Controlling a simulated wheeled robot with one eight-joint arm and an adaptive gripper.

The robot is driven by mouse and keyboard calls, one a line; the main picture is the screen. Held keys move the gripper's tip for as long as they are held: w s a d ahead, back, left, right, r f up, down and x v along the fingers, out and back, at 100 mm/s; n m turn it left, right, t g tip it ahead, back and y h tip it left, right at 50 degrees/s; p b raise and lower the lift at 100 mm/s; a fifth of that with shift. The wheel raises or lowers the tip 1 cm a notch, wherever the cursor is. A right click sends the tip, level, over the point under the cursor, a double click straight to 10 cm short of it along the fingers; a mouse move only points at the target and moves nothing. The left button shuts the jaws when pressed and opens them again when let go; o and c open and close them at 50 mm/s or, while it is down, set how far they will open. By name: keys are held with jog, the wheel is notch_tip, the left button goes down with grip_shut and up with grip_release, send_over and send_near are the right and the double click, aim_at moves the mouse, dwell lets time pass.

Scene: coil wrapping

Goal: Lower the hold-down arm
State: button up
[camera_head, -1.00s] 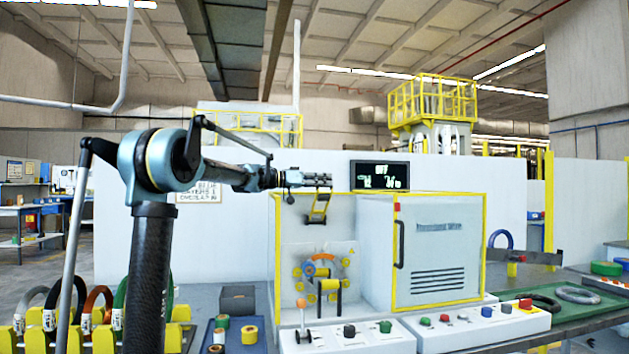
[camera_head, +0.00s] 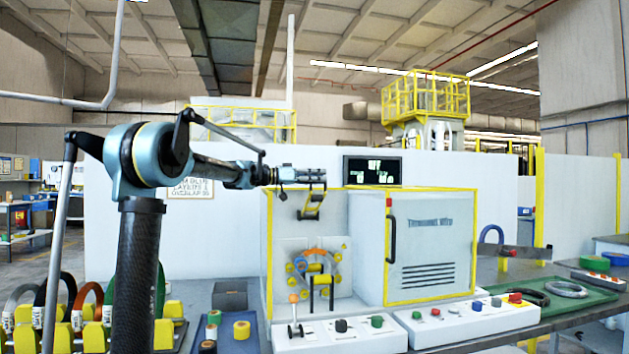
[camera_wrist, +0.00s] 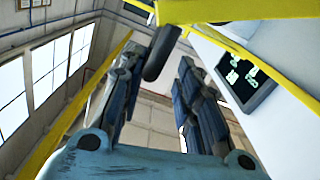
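The coil ring with orange and yellow rollers (camera_head: 316,262) sits lower in the bay.
A display (camera_head: 372,171) stands on the machine just right of my gripper. The yellow-edged cabinet (camera_head: 432,245) is to the right. Control panels with knobs and buttons (camera_head: 340,335) lie in front. Coils on a yellow rack (camera_head: 60,320) stand at left.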

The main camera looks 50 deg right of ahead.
jog(key=shift+r, duration=0.1)
notch_tip(320, 180, up, 10)
dwell(0.4)
jog(key=shift+w, duration=0.1)
dwell(0.4)
